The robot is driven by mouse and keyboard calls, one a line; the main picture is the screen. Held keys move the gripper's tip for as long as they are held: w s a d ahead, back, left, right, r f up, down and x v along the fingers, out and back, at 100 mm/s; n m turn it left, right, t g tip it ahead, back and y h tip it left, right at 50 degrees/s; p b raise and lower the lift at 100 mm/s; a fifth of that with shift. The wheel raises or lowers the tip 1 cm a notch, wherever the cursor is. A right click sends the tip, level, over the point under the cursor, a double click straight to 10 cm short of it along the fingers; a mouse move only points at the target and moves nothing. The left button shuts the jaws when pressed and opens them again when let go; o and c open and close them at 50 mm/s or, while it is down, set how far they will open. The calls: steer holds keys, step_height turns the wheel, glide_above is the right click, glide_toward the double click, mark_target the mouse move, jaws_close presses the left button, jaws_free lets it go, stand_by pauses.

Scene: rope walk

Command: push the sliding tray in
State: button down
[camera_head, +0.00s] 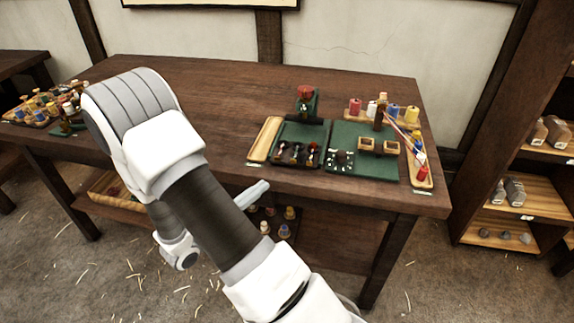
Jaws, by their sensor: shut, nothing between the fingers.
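On the table, a green board in two parts (338,175) has a narrow pale wooden tray (265,140) along its left side. A low wooden tray (97,186) also shows on the shelf under the table at left. I cannot tell for certain which one slides, or how far out it is. My gripper (262,187) shows only in part, as a pale grey piece to the right of my arm, in front of the table's front edge. It is shut and empty. It appears apart from both trays. My arm hides the rest of it and part of the table.
Coloured spools (393,111) stand behind and right. A red-topped stand (305,99) is at the back. Table space is bare at back left. A shelf unit (500,150) stands at right.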

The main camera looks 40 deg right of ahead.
steer(key=b, duration=0.2)
glide_toward(299, 148)
steer(key=s, duration=0.1)
steer(key=s+d+r, duration=0.2)
steer(key=s, duration=0.1)
steer(key=shift+s+d+r, duration=0.1)
steer(key=w+d, duration=0.6)
steer(key=d, duration=0.1)
steer(key=shift+w+d, duration=0.3)
steer(key=shift+r, duration=0.15)
steer(key=shift+w+d, duration=0.1)
steer(key=shift+r, duration=0.1)
